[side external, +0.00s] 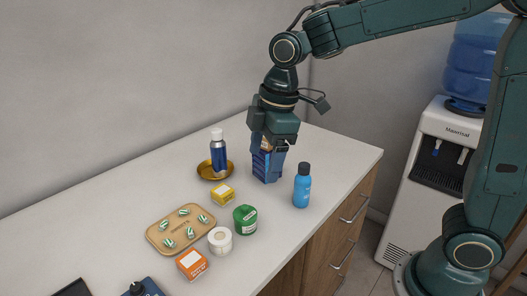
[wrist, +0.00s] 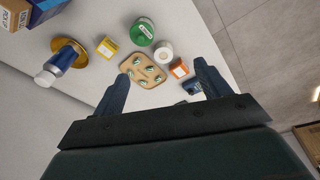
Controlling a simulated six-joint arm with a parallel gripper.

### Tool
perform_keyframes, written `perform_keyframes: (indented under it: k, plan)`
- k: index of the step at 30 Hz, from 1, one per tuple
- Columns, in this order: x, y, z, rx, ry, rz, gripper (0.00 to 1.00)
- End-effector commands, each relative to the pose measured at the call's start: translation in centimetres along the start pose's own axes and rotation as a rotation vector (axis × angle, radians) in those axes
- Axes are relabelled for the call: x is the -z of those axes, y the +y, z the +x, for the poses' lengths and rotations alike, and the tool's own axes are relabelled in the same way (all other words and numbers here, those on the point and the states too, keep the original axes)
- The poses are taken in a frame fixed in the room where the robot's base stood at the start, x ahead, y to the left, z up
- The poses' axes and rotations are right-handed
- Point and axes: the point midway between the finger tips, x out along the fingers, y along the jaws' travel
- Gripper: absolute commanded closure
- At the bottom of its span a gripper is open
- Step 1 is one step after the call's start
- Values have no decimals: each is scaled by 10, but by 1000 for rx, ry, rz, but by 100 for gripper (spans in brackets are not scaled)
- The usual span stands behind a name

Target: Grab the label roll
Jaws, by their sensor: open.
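The label roll (side external: 220,241), a short white cylinder with a round centre, stands on the white counter between a green tin and an orange box. In the wrist view the white roll (wrist: 163,51) lies beyond my fingertips, toward the top. My gripper (side external: 273,147) is open and empty, high above the counter toward its far end, well away from the roll. In the wrist view the two fingers of my gripper (wrist: 162,80) are spread wide with nothing between them. In the side view my gripper hides the top of a blue box.
Near the roll are the green tin (side external: 245,219), orange box (side external: 192,264), yellow box (side external: 222,195) and a tan tray (side external: 160,240) of capsules. A blue box (side external: 268,166), light blue bottle (side external: 302,187) and dark blue bottle (side external: 218,155) on a gold dish (side external: 203,171) stand farther back.

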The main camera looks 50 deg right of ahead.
Motion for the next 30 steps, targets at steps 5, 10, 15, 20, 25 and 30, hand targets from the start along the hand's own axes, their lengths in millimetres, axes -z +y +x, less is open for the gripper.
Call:
perform_keyframes:
  k: [5, 10, 15, 20, 25, 30]
  plan:
    - [29, 12, 34, 61, -19, -179, 24]
    - [52, 18, 65, 112, -29, -333, 24]
    - [66, 20, 87, 145, -31, -433, 24]
    - [70, 21, 94, 155, -31, -469, 24]
    - [70, 21, 95, 156, -31, -471, 24]
    - [69, 19, 104, 158, -32, -470, 24]
